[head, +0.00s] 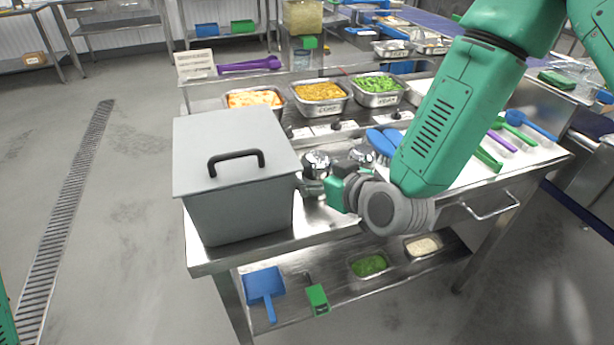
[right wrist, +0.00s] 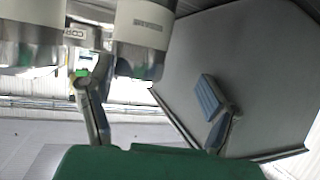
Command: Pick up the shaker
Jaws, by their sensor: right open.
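Two shakers with shiny domed metal tops stand close together on the steel counter in the head view, a left one (head: 316,163) and a right one (head: 362,155). My right gripper (head: 318,187) is low in front of them, partly hidden by its own wrist. In the right wrist view its fingers are apart, and the gripper (right wrist: 152,88) is empty. One labelled shaker (right wrist: 145,30) shows ahead, between the lines of the two fingers; another (right wrist: 30,30) is at the upper left, beyond the left finger. Contact cannot be told. My left gripper is out of view.
A large grey lidded box (head: 240,215) stands just left of the gripper; it fills the right of the wrist view (right wrist: 240,60). Food pans (head: 320,108) line the back. Blue scoops (head: 383,141) lie behind my right arm. A lower shelf (head: 345,290) holds more containers.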

